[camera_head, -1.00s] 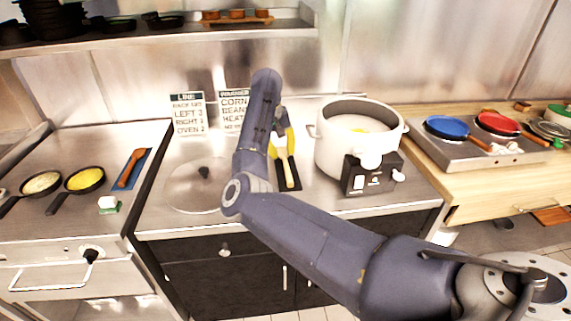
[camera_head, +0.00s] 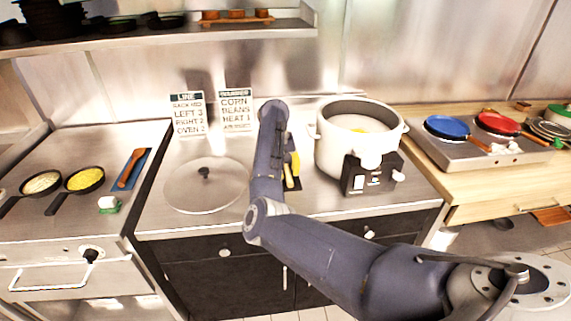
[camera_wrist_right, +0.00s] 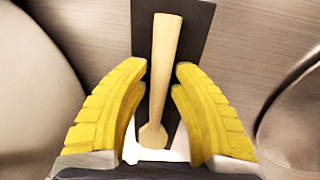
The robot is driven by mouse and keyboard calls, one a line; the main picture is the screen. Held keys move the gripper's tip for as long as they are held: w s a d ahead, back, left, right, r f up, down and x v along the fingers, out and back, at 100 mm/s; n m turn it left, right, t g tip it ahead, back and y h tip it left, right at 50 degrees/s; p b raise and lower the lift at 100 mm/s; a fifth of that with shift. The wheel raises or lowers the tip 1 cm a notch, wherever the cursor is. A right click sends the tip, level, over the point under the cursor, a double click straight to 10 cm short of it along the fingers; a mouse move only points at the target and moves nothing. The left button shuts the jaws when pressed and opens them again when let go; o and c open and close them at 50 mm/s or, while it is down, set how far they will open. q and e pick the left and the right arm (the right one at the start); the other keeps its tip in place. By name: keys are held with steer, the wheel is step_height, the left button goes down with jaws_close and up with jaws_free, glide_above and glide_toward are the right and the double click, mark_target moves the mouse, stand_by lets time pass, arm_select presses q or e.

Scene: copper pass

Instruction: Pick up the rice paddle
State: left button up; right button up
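The rice paddle (camera_wrist_right: 165,60), a pale wooden utensil, lies on a dark mat (camera_wrist_right: 196,20) in the right wrist view. My right gripper (camera_wrist_right: 162,70) is open, with one yellow finger on each side of the paddle and gaps between fingers and wood. In the head view my right arm hides most of the paddle and gripper; a yellow finger (camera_head: 294,164) shows at the arm's right edge. My left gripper is not in view.
A big white cooker (camera_head: 330,150) stands just right of my right gripper. A round lid (camera_head: 205,192) lies to its left. A brown utensil (camera_head: 130,168) and two pans of food are further left.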

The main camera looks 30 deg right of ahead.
steer(key=shift+f, duration=0.15)
jaws_close()
stand_by(0.4)
steer(key=shift+r, duration=0.2)
